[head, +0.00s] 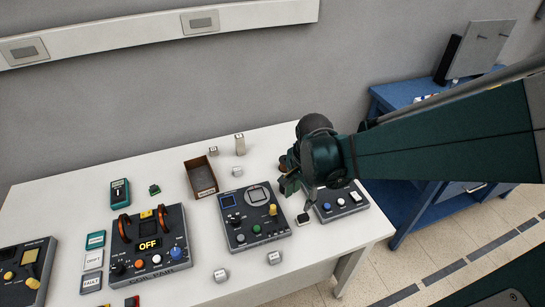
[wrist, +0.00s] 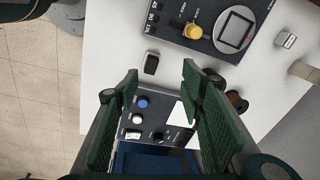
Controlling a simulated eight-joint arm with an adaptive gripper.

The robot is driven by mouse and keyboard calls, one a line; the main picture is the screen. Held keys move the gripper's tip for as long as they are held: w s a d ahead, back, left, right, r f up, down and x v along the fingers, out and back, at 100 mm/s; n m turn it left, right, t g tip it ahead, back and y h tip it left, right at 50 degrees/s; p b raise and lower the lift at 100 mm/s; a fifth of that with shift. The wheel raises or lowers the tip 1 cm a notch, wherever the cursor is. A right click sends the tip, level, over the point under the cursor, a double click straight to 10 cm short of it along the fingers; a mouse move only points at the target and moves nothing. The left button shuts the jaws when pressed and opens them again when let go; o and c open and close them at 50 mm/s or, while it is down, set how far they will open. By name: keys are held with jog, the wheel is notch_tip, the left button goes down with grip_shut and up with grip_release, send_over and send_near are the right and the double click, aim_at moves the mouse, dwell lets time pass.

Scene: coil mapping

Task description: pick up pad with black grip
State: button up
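My gripper (head: 299,195) is over the right part of the white table, above a small switch box. In the wrist view its two green fingers (wrist: 160,77) are spread apart with nothing between the tips. A small dark block with a pale top (head: 303,219) lies on the table just below the gripper; it also shows in the wrist view (wrist: 151,63), beyond the fingertips. A teal pad with a black part on its face (head: 120,193) lies at the left rear of the table, well away from the gripper. I cannot tell for sure which is the named pad.
A meter console with a yellow knob (head: 252,218) stands left of the gripper, and the switch box (head: 342,202) is under it. A coil console (head: 150,245), an open brown box (head: 201,177) and several small cubes occupy the table. A blue bench (head: 415,225) stands at right.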

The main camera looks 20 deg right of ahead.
aim_at(302, 216)
jog(key=shift+d+f+m+g, duration=0.25)
jog(key=shift+f+m, duration=0.3)
jog(key=shift+f, duration=0.4)
jog(key=shift+d+f+m+g, duration=0.25)
jog(key=shift+f+m, duration=0.35)
jog(key=shift+f, duration=0.3)
jog(key=shift+d+f+m+g, duration=0.25)
jog(key=shift+f+m, duration=0.3)
jog(key=shift+f, duration=0.4)
jog(key=shift+f+b, duration=0.1)
jog(key=shift+b, duration=0.2)
jog(key=shift+f+b, duration=0.3)
jog(key=shift+f, duration=0.85)
jog(key=shift+w+f+b, duration=0.15)
jog(key=shift+f+b, duration=0.7)
jog(key=shift+f, duration=1.8)
jog(key=shift+c, duration=0.2)
jog(key=c, duration=0.9)
